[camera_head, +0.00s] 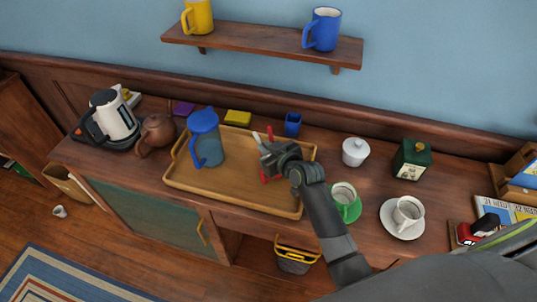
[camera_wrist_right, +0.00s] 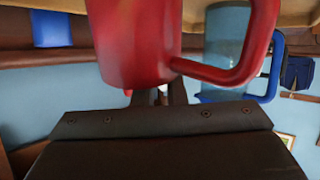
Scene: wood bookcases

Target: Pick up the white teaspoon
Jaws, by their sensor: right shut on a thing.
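My right gripper (camera_head: 268,153) is low over the wooden tray (camera_head: 235,195), at the red mug (camera_head: 268,178). The mug is mostly hidden behind the gripper in the head view. In the wrist view the red mug (camera_wrist_right: 135,45) and its handle fill the upper middle. The gripper's fingers (camera_wrist_right: 162,96) are shut on a thin whitish piece, which appears to be the white teaspoon (camera_head: 257,138). Its pale end sticks up beyond the gripper, beside a red stick-like piece (camera_head: 270,133). Whether the teaspoon is still inside the mug is hidden. My left gripper is out of view.
A blue-lidded pitcher (camera_head: 206,140) stands on the tray's left. A green mug (camera_head: 345,203) is close to my right arm, with a white sugar bowl (camera_head: 355,152) behind it. A cup on a saucer (camera_head: 388,224) stands farther right.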

